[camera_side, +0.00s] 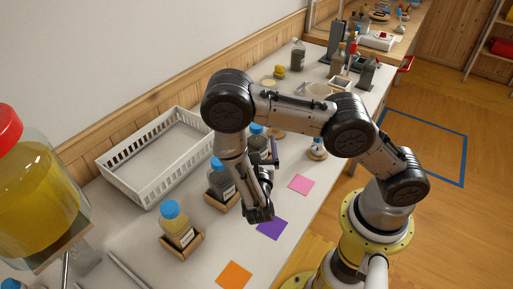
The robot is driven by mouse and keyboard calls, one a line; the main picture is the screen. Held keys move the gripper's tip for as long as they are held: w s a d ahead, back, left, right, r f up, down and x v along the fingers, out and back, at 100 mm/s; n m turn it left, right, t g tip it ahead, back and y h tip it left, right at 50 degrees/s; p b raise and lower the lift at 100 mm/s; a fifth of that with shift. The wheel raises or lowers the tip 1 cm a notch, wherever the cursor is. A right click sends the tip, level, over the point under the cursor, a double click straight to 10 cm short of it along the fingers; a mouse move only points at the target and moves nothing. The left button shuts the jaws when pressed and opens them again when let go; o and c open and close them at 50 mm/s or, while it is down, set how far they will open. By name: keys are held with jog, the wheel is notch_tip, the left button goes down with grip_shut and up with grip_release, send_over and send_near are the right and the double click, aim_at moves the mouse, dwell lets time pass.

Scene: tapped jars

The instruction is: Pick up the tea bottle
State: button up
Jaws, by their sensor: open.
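Three blue-capped bottles stand in a row on the white table, at least two of them in small wooden holders. The nearest is a yellow bottle (179,232). Behind it is a dark grey-brown bottle (221,184), and farther back another dark bottle (258,145), partly hidden by my arm. Their labels are too small to read, so I cannot tell which is the tea bottle. My gripper (260,214) is open and empty, pointing down to the right of the middle bottle, near the purple square. Its fingertips are hard to make out.
An empty white basket (156,189) stands left of the bottles. Orange (235,275), purple (272,228) and pink (301,184) squares lie along the right edge. A large red-lidded jar of yellow liquid (38,200) stands at front left. More bottles stand at the back.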

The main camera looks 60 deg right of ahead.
jog(key=shift+x, duration=2.35)
jog(key=c, duration=1.5)
jog(key=shift+r, duration=0.1)
notch_tip(320, 180, up, 10)
jog(key=shift+f, duration=0.2)
jog(key=shift+w+a+r+m+g+h, duration=0.65)
jog(key=shift+w+a+r+g, duration=0.6)
jog(key=shift+w, duration=1.9)
jog(key=shift+w+a+r+m+g+h, duration=0.35)
jog(key=shift+w+a+r+m+g, duration=0.95)
jog(key=shift+w, duration=1.85)
jog(key=shift+w+a+r+m+g+h, duration=0.5)
jog(key=shift+w+a, duration=1.2)
jog(key=shift+w, duration=1.45)
jog(key=shift+r+g, duration=0.1)
jog(key=shift+g, duration=0.15)
